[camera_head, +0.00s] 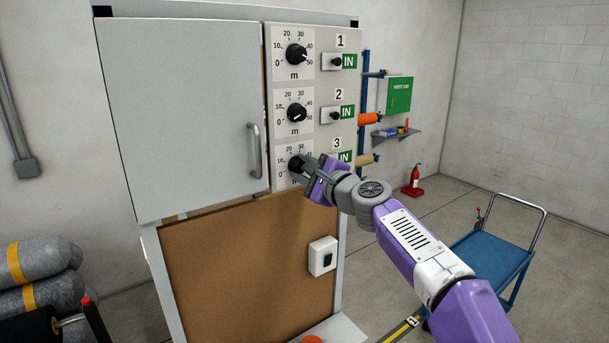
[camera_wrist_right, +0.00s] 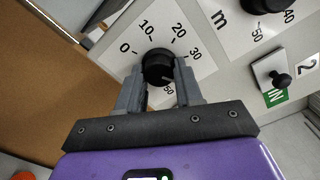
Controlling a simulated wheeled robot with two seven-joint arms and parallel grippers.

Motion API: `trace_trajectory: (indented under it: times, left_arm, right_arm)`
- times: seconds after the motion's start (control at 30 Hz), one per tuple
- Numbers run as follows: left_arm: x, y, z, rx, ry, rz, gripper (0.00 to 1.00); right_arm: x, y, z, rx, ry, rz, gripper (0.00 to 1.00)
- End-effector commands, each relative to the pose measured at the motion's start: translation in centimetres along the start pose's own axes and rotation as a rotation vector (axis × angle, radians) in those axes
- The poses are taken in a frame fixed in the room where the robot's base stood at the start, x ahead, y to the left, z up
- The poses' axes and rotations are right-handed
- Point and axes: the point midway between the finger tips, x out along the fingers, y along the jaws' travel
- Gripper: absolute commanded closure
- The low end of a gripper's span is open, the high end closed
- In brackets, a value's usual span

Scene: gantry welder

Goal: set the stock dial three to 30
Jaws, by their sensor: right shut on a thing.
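In the right wrist view, my right gripper (camera_wrist_right: 159,80) is shut on the black knob (camera_wrist_right: 157,62), one finger on each side. The figures 0, 10, 20, 30 and 50 show around it; 40 is hidden by a finger. A light mark seems to show on the knob's side toward 50, but its exact reading is unclear. My left gripper is not in view.
Dial one (camera_head: 297,54) and dial two (camera_head: 296,112) are above, with IN switches (camera_head: 336,115) to their right. A cabinet door with a handle (camera_head: 255,150) is close on the left. A blue cart (camera_head: 490,252) stands right on the floor.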

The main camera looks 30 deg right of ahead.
Motion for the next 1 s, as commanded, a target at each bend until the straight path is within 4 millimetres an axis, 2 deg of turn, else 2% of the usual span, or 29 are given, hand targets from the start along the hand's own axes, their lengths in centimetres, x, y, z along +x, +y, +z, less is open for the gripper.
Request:
trace_trajectory:
  times: [0.5, 0.7, 1.0]
  left_arm:
    - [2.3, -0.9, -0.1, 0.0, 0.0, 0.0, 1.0]
    - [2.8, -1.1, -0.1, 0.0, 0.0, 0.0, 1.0]
    - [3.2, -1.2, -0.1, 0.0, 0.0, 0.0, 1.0]
  right_arm:
    - [0.0, 0.1, -0.1, -0.466, 0.0, 0.001, 0.95]
    - [0.0, 0.0, 0.0, -0.593, 0.0, 0.0, 0.95]
    - [0.0, -0.1, 0.1, -0.691, -0.001, 0.002, 0.95]
